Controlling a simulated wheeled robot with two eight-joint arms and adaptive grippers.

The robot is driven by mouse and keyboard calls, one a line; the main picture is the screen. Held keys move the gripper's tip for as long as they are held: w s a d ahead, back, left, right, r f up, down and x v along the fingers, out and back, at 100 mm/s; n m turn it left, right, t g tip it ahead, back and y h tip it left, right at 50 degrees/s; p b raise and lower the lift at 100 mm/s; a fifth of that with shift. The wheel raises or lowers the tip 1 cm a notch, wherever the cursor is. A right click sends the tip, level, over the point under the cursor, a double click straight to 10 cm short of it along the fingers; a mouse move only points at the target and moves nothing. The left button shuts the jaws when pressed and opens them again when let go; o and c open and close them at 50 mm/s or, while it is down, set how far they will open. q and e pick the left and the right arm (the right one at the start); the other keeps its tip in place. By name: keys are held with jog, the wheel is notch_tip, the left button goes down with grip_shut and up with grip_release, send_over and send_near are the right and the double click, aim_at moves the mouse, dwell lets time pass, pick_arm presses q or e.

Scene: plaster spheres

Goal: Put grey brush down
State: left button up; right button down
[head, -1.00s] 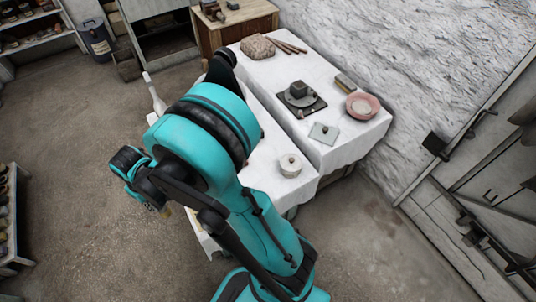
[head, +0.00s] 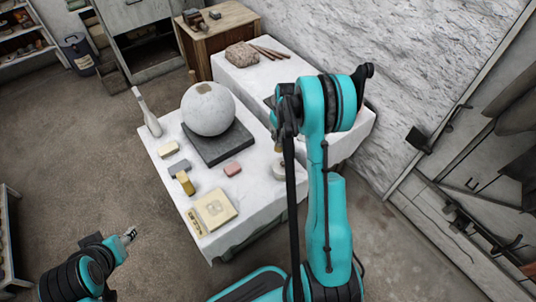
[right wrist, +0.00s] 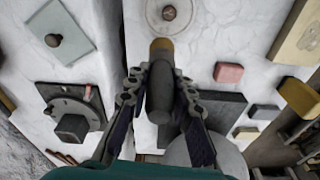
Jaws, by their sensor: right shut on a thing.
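The grey brush (right wrist: 160,92) has a thick grey handle and a tan end at the top of the right wrist view. My right gripper (right wrist: 159,78) is shut on its handle. The brush hangs over the white-covered tables, with its tan end close to the round white lidded pot in the picture. In the head view, my right gripper (head: 280,128) is above the gap between the two tables, mostly seen edge-on. My left gripper (head: 129,235) is low at the left, off the near table; its fingers are too small to judge.
The lidded pot (right wrist: 185,27) is near the brush. Bare cloth shows between them.

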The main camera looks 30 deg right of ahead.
jog(key=d+f, duration=0.2)
jog(key=d, duration=0.4)
jog(key=shift+w+a+f+b, duration=0.95)
jog(key=shift+w+a+f, duration=0.4)
jog(key=shift+f, duration=0.4)
jog(key=shift+w+a+f+b, duration=1.05)
jog(key=shift+a+f, duration=0.4)
jog(key=shift+f, duration=0.25)
jog(key=shift+w+a+f+b, duration=0.85)
jog(key=shift+w+a+f, duration=0.5)
jog(key=shift+f, duration=0.4)
jog(key=shift+f, duration=0.1)
jog(key=c, duration=1.3)
grip_release()
